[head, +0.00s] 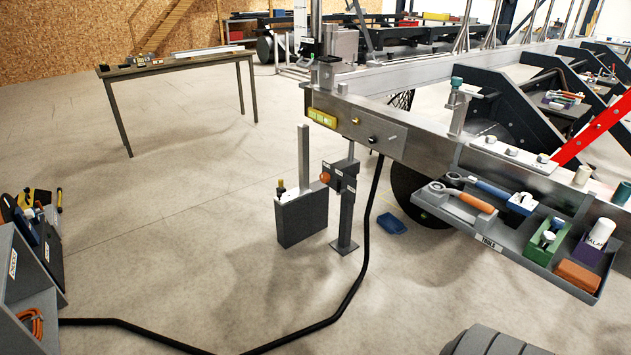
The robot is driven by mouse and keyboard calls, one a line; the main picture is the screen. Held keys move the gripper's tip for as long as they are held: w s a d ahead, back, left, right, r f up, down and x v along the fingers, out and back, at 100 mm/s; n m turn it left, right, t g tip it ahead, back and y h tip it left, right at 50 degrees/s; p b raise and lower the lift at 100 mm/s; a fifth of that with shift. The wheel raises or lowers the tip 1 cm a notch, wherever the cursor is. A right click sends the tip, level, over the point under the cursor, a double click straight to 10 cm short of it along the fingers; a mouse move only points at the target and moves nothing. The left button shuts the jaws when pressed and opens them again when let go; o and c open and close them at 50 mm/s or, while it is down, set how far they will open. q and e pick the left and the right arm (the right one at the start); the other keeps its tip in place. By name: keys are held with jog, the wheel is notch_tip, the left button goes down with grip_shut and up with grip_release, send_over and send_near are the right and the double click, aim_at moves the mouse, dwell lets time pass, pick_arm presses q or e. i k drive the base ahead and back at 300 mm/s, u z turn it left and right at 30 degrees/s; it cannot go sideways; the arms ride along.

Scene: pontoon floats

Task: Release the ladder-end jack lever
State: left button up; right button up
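A grey jack-like stand (347,215) stands on a square foot on the floor under the near corner of the metal frame (385,128). A small dark box with an orange knob (325,177) is on its upper part. Beside it on the left is a grey box (302,217) with a flat upright bar (304,155) and a small brass-coloured fitting (281,187) on top. I cannot tell which part is the ladder-end jack lever, or whether it is set or released. Neither of my grippers shows in the head view.
A tool tray (488,243) with wrenches and small bins hangs off the frame at right. A black hose (360,265) runs across the floor. A blue object (391,223) lies near the wheel. A table (180,65) stands behind. Floor at left centre is clear.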

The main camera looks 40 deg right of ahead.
aim_at(339, 191)
jog(key=i, duration=0.25)
jog(key=z, duration=1.45)
jog(key=i, duration=0.3)
jog(key=u, duration=0.85)
jog(key=i, duration=0.95)
jog(key=u, duration=0.5)
jog(key=i, duration=1.1)
jog(key=z, duration=0.95)
jog(key=i, duration=1.05)
jog(key=z, duration=0.95)
